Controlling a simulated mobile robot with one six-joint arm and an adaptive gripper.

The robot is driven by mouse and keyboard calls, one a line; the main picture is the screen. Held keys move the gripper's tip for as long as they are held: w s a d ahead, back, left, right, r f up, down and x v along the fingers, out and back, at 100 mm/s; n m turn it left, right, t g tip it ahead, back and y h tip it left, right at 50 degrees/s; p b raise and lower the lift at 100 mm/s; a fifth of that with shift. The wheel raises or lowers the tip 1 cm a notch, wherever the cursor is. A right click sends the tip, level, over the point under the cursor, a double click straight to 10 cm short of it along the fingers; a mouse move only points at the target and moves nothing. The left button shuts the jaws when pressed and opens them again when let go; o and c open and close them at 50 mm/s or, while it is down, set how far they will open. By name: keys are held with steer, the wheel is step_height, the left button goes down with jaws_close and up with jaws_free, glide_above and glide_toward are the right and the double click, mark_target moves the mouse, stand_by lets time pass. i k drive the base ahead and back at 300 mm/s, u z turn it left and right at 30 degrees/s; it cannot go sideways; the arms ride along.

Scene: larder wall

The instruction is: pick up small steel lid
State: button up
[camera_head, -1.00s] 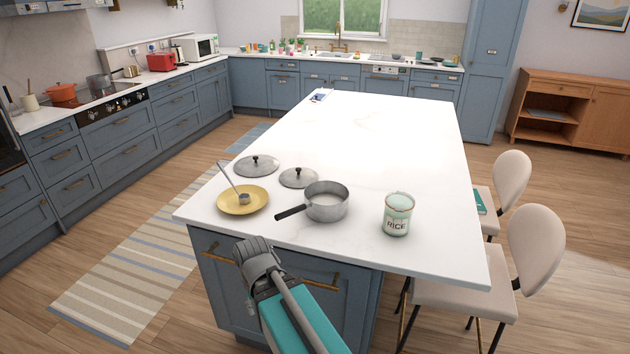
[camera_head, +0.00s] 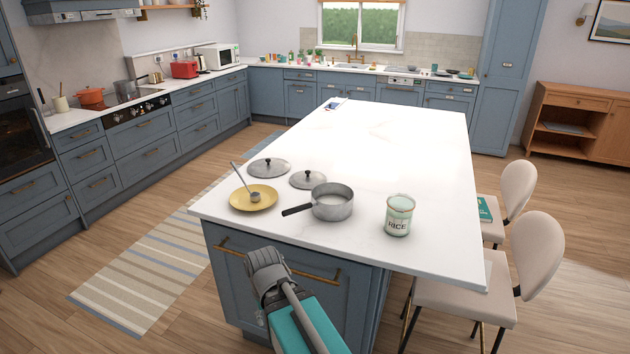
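Two steel lids with black knobs lie flat on the white island top. The small steel lid (camera_head: 308,180) is the right one, just behind the saucepan (camera_head: 332,203). The larger steel lid (camera_head: 269,168) lies to its left and a little farther back. My gripper (camera_head: 264,258) is in front of the island's near side, below the level of the top, and apart from both lids. It is seen from behind and its fingertips are not clear, so its opening cannot be told.
A yellow plate (camera_head: 240,203) with a ladle (camera_head: 245,183) on it sits near the front left edge. The saucepan's black handle points left. A rice jar (camera_head: 399,215) stands to the right. Chairs (camera_head: 470,290) stand at the right.

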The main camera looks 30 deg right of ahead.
mark_target(306, 179)
steer(key=u, duration=0.1)
steer(key=i, duration=0.95)
steer(key=z, duration=0.05)
